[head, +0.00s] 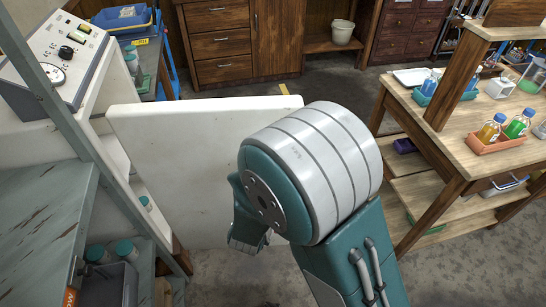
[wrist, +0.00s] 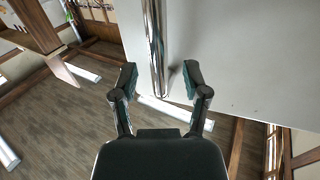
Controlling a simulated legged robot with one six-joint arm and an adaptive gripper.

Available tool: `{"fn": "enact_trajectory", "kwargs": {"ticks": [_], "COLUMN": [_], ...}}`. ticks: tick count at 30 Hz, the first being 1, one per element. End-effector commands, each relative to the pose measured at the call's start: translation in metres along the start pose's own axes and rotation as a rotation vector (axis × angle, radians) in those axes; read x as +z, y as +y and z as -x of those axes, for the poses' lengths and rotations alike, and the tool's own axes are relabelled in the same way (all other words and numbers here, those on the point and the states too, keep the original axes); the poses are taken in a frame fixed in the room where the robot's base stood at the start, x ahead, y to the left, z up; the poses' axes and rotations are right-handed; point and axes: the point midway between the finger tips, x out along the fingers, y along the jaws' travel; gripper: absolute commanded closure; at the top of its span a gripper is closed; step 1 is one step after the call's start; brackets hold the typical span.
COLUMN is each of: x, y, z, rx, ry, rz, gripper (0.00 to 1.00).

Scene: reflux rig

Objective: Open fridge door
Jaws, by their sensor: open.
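The white fridge (head: 98,97) stands at the left in the head view. Its white door (head: 165,170) is swung out, and bottles show inside behind the door's left edge. In the wrist view the door is a broad pale panel (wrist: 235,55) with a chrome bar handle (wrist: 153,40). My gripper (wrist: 161,80) is open, with one finger on each side of the handle's lower end in the picture. I cannot tell whether the fingers touch the handle. In the head view my arm hides the handle and part of my gripper.
A grey shelf frame (head: 40,215) stands close at left, in front of the fridge. A wooden bench (head: 440,125) with bottles in trays is at the right. Bare floor lies between.

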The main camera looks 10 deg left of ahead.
Motion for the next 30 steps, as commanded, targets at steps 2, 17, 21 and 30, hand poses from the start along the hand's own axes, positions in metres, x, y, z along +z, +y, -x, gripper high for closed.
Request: {"fn": "enact_trajectory", "kwargs": {"ticks": [2, 17, 21, 30], "x": [0.000, 0.001, 0.001, 0.001], "y": [-0.002, -0.002, -0.001, -0.001], "z": [0.019, 0.090, 0.091, 0.091], "rx": [-0.006, -0.001, 0.000, 0.001], "ry": [-0.001, 0.000, 0.001, 0.001], "rz": [0.001, 0.001, 0.000, 0.001], "gripper": [0.41, 0.41, 0.41, 0.41]}}
